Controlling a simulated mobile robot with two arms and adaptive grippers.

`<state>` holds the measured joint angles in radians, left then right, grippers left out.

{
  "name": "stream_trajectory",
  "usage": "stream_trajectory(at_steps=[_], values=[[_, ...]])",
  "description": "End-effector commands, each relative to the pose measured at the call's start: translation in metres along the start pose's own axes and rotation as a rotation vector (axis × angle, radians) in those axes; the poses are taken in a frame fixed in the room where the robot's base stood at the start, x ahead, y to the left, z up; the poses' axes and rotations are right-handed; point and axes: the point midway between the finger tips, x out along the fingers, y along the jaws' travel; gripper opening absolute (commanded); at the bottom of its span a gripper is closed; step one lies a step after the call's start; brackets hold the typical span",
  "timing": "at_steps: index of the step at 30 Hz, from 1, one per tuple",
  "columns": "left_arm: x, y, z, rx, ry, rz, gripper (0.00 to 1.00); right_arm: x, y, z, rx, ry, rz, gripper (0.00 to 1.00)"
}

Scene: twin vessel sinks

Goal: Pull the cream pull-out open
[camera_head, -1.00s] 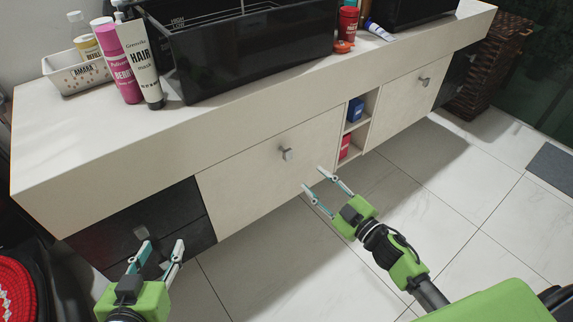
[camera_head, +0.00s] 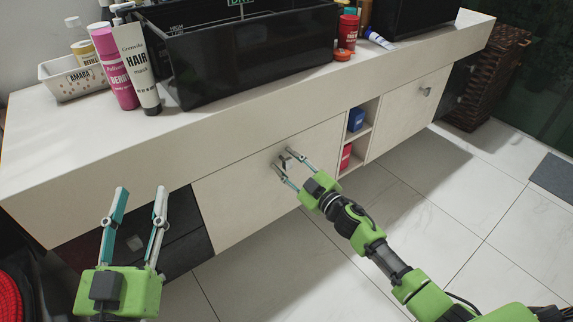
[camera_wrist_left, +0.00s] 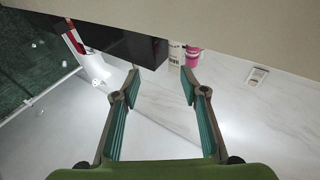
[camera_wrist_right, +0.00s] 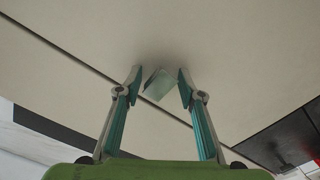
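The cream pull-out (camera_head: 240,195) is the pale front in the middle of the vanity, and it looks shut. Its small metal knob (camera_wrist_right: 158,84) sits between the fingertips of my right gripper (camera_head: 283,160). In the right wrist view the right gripper (camera_wrist_right: 158,80) is open, with a finger on each side of the knob and small gaps showing. My left gripper (camera_head: 141,190) is open and empty in front of the dark drawers at the left. In the left wrist view the left gripper (camera_wrist_left: 159,72) has nothing between its fingers.
Another cream front (camera_head: 405,112) with its own knob (camera_head: 425,91) is at the right, past an open shelf with a blue box (camera_head: 356,119) and a red box (camera_head: 345,157). Dark drawers (camera_head: 180,250) are at the left. Bottles and a black basin (camera_head: 250,60) stand on the counter.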

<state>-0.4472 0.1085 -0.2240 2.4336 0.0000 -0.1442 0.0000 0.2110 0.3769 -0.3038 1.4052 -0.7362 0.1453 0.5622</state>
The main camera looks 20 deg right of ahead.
Motion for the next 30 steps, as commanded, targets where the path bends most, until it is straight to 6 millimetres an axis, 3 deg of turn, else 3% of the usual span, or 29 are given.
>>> stream_trajectory(at_steps=[10, 11, 15, 23, 30], values=[[0.000, 0.001, -0.005, -0.001, 0.025, 0.001, 0.40, 0.004, 0.000, 0.000, 0.000, 0.000, 0.000, 0.36], [0.000, 0.001, -0.005, -0.001, 0.025, 0.001, 0.40, 0.004, 0.000, 0.000, 0.000, 0.000, 0.000, 0.33], [0.000, 0.001, -0.005, -0.001, 0.024, 0.001, 0.40, 0.004, 0.000, 0.000, 0.000, 0.000, 0.000, 0.00], [0.001, 0.000, -0.003, 0.000, 0.007, 0.001, 0.40, 0.001, 0.000, 0.000, 0.000, -0.001, 0.000, 0.00], [-0.006, -0.005, 0.037, 0.004, -0.192, -0.010, 0.40, -0.020, 0.000, -0.001, 0.001, -0.002, -0.002, 0.00]])
